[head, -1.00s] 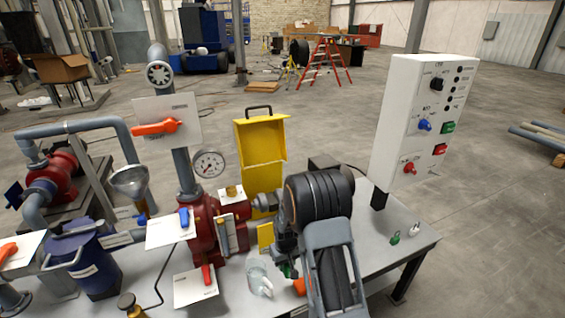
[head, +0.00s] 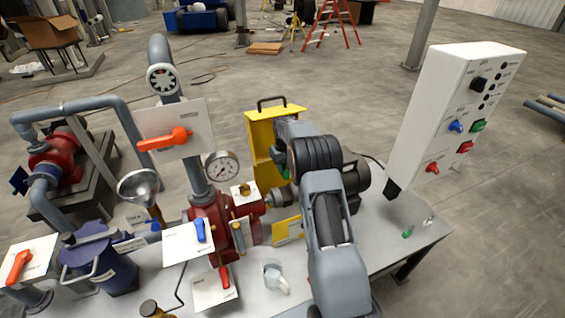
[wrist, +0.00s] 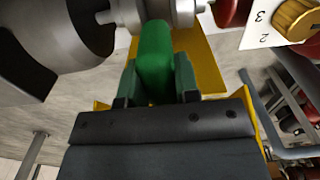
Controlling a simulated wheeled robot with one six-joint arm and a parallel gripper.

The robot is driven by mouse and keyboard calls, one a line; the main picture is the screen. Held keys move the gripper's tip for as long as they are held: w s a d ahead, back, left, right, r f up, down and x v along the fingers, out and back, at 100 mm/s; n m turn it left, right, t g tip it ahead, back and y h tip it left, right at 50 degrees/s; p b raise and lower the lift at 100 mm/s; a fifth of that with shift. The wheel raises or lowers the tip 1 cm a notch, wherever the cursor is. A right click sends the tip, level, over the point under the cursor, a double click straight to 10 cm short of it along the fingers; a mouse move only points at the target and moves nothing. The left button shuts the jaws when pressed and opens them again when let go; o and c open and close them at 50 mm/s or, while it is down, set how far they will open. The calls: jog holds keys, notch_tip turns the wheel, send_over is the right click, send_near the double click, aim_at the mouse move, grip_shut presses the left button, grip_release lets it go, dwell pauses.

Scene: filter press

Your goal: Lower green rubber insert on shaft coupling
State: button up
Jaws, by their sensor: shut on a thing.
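My gripper (wrist: 156,88) is shut on the green rubber insert (wrist: 154,52), which stands up between its two fingers in the wrist view. The shaft coupling (wrist: 155,12) is grey metal at the top of that view, right by the insert's far end. I cannot tell whether they touch. In the head view, the coupling (head: 279,198) sits between the red pump (head: 212,222) and the dark motor (head: 354,182). My arm hides most of the gripper and motor there.
A yellow guard (head: 258,135) with a black handle stands behind the coupling. A clear cup (head: 272,272) and a small yellow plate (head: 287,231) are on the grey table. The white control box (head: 450,115) stands at right. Lever valves and the pressure gauge (head: 222,167) crowd the left.

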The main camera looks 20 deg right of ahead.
jog(key=shift+d+f, duration=0.15)
jog(key=shift+f, duration=0.05)
jog(key=shift+f+b, duration=0.5)
jog(key=shift+f, duration=0.15)
jog(key=shift+f+b, duration=2.45)
jog(key=shift+f, duration=1.85)
jog(key=o, duration=1)
jog(key=shift+r+p, duration=2.75)
jog(key=shift+r, duration=2.25)
